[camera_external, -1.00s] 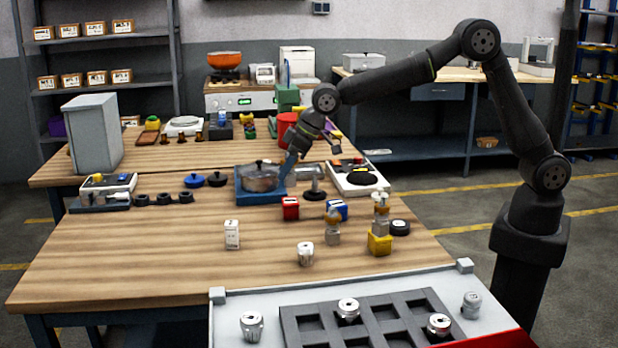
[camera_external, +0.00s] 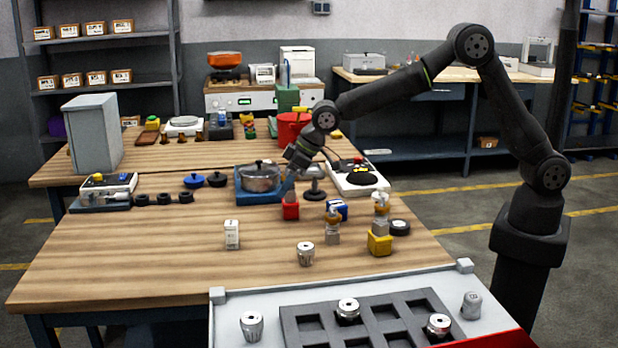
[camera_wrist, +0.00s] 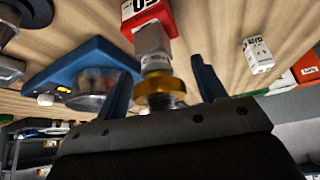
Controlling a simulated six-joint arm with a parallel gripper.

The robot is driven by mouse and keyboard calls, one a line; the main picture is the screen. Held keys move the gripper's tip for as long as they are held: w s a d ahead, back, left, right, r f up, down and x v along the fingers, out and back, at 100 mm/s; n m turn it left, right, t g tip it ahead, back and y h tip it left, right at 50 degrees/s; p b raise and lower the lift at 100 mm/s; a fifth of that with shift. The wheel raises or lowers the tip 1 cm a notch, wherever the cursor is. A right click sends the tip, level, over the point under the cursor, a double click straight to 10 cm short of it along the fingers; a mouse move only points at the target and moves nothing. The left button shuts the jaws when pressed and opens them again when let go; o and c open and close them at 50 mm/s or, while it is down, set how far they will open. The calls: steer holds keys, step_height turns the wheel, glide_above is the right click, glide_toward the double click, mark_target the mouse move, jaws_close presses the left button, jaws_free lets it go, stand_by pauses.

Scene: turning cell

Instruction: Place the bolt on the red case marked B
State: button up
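The red case (camera_external: 291,211) stands on the front table, in front of the pot. In the wrist view its red and white top end (camera_wrist: 150,12) carries dark characters, upside down and hard to read. The bolt, with a pale shank (camera_wrist: 152,42) and a gold collar (camera_wrist: 160,88), stands in line with the case and appears to touch it. My gripper (camera_wrist: 162,64) has its two blue fingers on either side of the bolt, with gaps showing, so it looks open. In the external view my gripper (camera_external: 289,184) is just above the case and hides the bolt.
A pot (camera_external: 260,178) on a blue base is close behind. A white container (camera_external: 232,235) is front left. The table's left front is clear.

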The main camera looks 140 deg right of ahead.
steer(key=shift+r, duration=0.3)
steer(key=v, duration=1.1)
steer(key=shift+a+r, duration=0.25)
steer(key=shift+s, duration=0.15)
steer(key=x, duration=1.2)
steer(key=shift+d+f, duration=0.1)
steer(key=shift+f, duration=0.15)
step_height(320, 180, up, 2)
steer(key=shift+r, duration=0.65)
steer(key=shift+f, duration=0.1)
